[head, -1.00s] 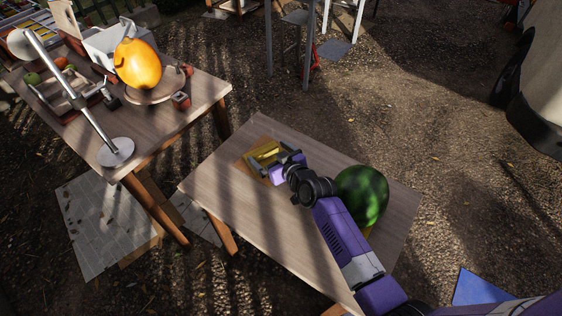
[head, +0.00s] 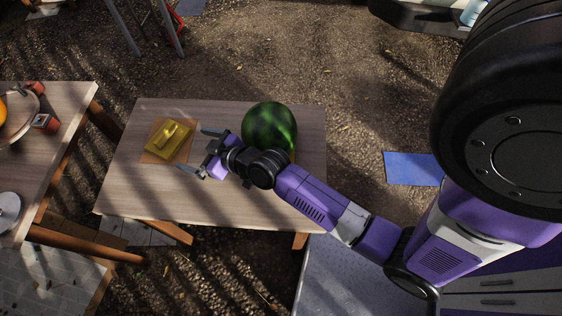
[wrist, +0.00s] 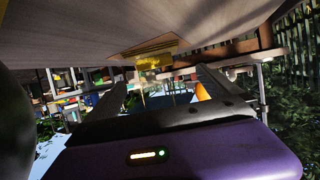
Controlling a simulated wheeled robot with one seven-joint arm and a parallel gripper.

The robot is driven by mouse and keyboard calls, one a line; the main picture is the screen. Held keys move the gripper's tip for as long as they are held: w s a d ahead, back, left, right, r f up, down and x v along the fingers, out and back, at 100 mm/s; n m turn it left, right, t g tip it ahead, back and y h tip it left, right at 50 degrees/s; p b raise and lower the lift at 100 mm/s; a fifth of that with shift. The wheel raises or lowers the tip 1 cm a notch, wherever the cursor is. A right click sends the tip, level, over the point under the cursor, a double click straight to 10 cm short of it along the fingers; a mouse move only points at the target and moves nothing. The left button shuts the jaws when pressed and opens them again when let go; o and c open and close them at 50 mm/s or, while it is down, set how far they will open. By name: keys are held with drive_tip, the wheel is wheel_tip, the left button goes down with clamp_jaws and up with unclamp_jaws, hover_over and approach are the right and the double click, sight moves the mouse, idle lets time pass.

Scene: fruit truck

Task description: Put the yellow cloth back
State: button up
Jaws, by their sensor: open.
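The yellow cloth (head: 168,139), folded with a raised ridge on top, lies on a flat brown square (head: 152,157) at the left part of the wooden table (head: 225,200). My gripper (head: 193,149) is open and empty, just right of the cloth and apart from it, with its fingers pointing toward it. In the wrist view the cloth (wrist: 155,62) shows ahead, between and beyond the two open fingers of my gripper (wrist: 165,85).
A watermelon (head: 269,128) sits on the table close behind my wrist. A second wooden table (head: 62,150) stands at the left, with a plate and a small reddish pot (head: 45,123) on it. A gap separates the tables. The front left tabletop is clear.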

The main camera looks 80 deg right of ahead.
drive_tip(key=s+a, duration=0.1)
drive_tip(key=s, duration=0.2)
drive_tip(key=s+a, duration=0.2)
drive_tip(key=s, duration=0.1)
drive_tip(key=s+a, duration=0.2)
drive_tip(key=s, duration=0.1)
drive_tip(key=shift+s+a+r, duration=0.15)
drive_tip(key=shift+a+r, duration=0.05)
drive_tip(key=shift+a, duration=0.05)
drive_tip(key=s+a+r+y, duration=0.1)
drive_tip(key=s+a+r, duration=0.1)
drive_tip(key=s+r, duration=0.3)
drive_tip(key=s+a+r+n+t+y, duration=0.1)
drive_tip(key=s+a+r, duration=0.2)
drive_tip(key=s+r, duration=0.2)
drive_tip(key=s+a+r+n, duration=0.1)
drive_tip(key=s+a+r, duration=0.2)
drive_tip(key=s, duration=0.6)
drive_tip(key=shift+r+y, duration=0.4)
drive_tip(key=shift+r, duration=0.55)
